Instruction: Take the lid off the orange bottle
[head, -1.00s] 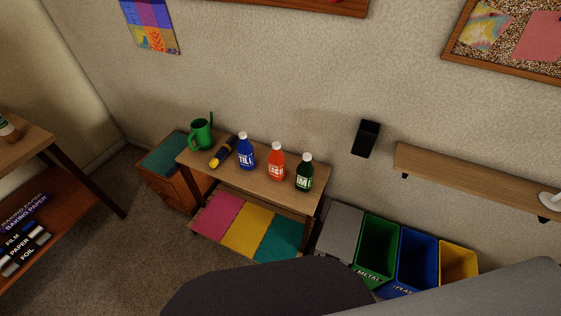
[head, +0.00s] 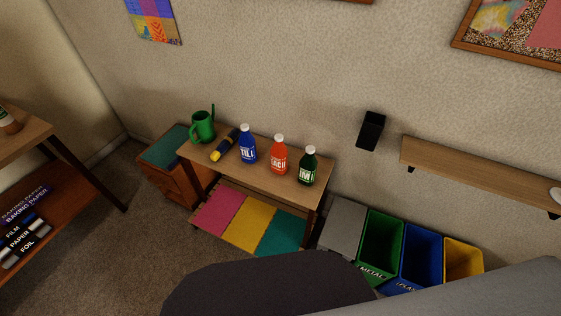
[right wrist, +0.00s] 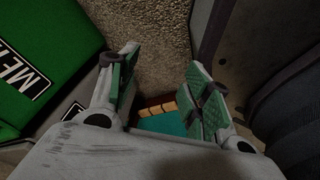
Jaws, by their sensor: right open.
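The orange bottle (head: 279,156) stands upright on the small wooden table (head: 218,166), with its white lid (head: 279,138) on top. A blue bottle (head: 248,146) stands to its left and a dark green bottle (head: 308,168) to its right, both with white lids. My right gripper (right wrist: 168,92) shows in the right wrist view, open and empty, with its green-padded fingers apart. It is away from the orange bottle, beside a green bin (right wrist: 45,60). My left gripper is not in view.
A green watering can (head: 203,127) and a dark flashlight with a yellow end (head: 224,147) are on the table's left. Bins (head: 381,240) stand in a row at right. A wall shelf (head: 470,177) and a black wall holder (head: 371,131) are above. Carpet is clear at left.

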